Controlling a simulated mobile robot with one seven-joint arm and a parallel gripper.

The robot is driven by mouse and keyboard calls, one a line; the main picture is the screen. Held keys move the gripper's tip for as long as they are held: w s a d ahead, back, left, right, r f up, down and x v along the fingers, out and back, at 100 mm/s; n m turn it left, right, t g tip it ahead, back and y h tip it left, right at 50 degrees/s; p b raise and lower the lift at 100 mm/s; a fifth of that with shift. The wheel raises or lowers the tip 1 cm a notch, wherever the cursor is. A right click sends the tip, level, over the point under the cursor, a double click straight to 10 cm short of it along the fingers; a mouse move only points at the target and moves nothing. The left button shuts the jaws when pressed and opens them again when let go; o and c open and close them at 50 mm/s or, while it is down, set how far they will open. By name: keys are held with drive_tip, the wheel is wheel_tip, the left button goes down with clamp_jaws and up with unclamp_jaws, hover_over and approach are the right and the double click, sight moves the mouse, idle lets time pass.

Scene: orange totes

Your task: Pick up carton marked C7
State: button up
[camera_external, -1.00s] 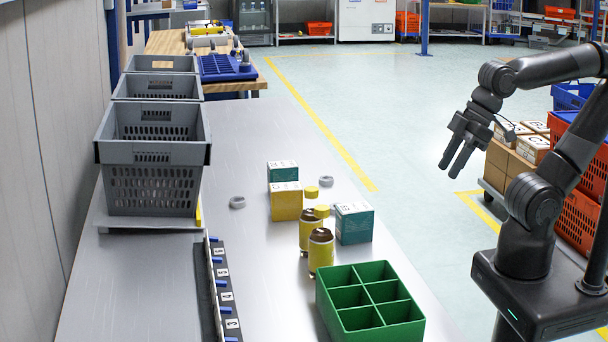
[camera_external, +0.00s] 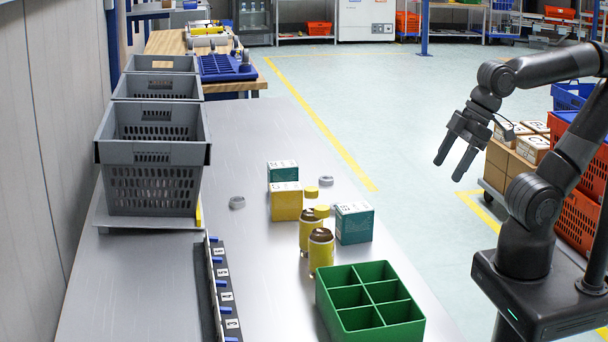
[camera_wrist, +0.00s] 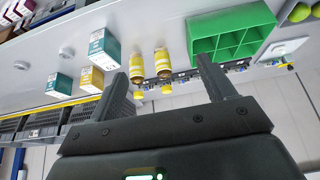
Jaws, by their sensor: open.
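Three cartons stand on the grey bench: a teal one at the back (camera_external: 282,172), a yellow one (camera_external: 286,203) in front of it, and a larger teal one (camera_external: 354,224) to the right. In the wrist view the larger teal carton (camera_wrist: 104,47), yellow carton (camera_wrist: 91,80) and smaller teal carton (camera_wrist: 58,85) show. They carry small dark markings on pale tops or faces; I cannot surely read which is C7. My gripper (camera_external: 447,171) is open and empty, in the air right of the bench, apart from all cartons.
Two yellow canisters (camera_external: 320,250) and a green divided tray (camera_external: 368,302) stand near the cartons. Small grey and yellow round pieces lie around. Grey crates (camera_external: 152,155) and a dark labelled rail (camera_external: 214,290) are at left. The bench behind the cartons is mostly clear.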

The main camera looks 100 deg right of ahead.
drive_tip(key=w+d+r, duration=0.2)
drive_tip(key=w+d, duration=0.3)
drive_tip(key=w, duration=0.5)
drive_tip(key=g, duration=0.1)
approach(288, 186)
drive_tip(key=shift+w+a+f+m, duration=0.3)
drive_tip(key=shift+w+a+f, duration=0.3)
drive_tip(key=shift+a+f, duration=0.1)
drive_tip(key=shift+w+d+f, duration=0.1)
drive_tip(key=shift+d+f, duration=0.1)
drive_tip(key=shift+d, duration=0.1)
drive_tip(key=shift+w+d+f, duration=0.1)
drive_tip(key=shift+d+f, duration=0.05)
drive_tip(key=shift+f, duration=0.15)
drive_tip(key=x, duration=0.5)
drive_tip(key=shift+f, duration=0.1)
drive_tip(key=x, duration=0.5)
drive_tip(key=shift+s+d+f, duration=0.15)
drive_tip(key=shift+s+d, duration=0.05)
drive_tip(key=shift+d, duration=0.15)
drive_tip(key=c, duration=1.2)
